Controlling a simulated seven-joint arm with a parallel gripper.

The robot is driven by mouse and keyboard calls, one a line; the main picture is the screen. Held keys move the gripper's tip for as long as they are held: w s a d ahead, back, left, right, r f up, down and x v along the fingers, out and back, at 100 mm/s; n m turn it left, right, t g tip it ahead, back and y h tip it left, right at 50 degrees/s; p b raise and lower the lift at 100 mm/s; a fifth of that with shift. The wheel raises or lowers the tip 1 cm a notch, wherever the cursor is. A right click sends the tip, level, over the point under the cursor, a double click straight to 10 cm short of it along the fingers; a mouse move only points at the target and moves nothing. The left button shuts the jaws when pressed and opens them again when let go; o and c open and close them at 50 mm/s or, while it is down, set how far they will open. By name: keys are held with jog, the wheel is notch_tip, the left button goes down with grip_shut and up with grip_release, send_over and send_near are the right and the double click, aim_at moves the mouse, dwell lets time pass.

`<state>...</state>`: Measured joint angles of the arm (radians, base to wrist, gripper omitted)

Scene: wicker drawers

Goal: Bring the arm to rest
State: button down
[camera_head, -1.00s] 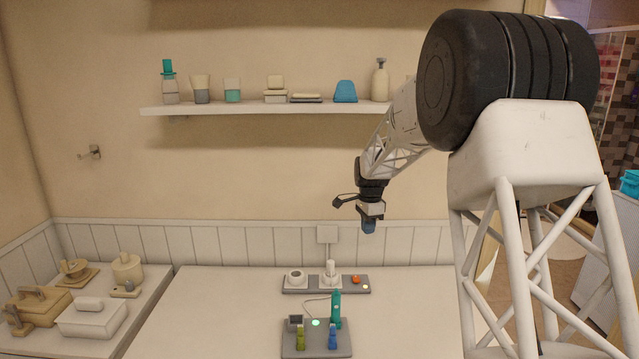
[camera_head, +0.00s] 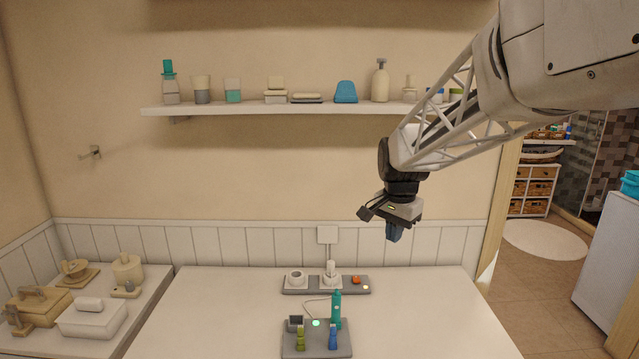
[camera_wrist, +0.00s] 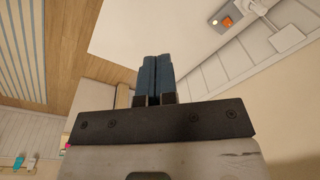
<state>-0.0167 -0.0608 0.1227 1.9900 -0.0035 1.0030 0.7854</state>
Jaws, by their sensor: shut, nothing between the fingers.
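My gripper (camera_head: 394,231) hangs in the air above the back right part of the white counter (camera_head: 420,300), in front of the panelled wall. It points down with a slight tilt. In the wrist view its blue fingers (camera_wrist: 154,80) are together with nothing between them. My arm reaches in from the upper right of the head view. Nothing touches the gripper.
A shelf (camera_head: 250,109) with bottles and cups hangs above. The counter's right side is clear.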

jog(key=s+d+f+n+t, duration=0.1)
jog(key=s+f+n, duration=0.2)
jog(key=s, duration=3.1)
jog(key=n, duration=0.5)
jog(key=shift+s+d+f+n+t, duration=0.2)
jog(key=shift+s+n+t, duration=0.05)
jog(key=shift+n+t, duration=0.05)
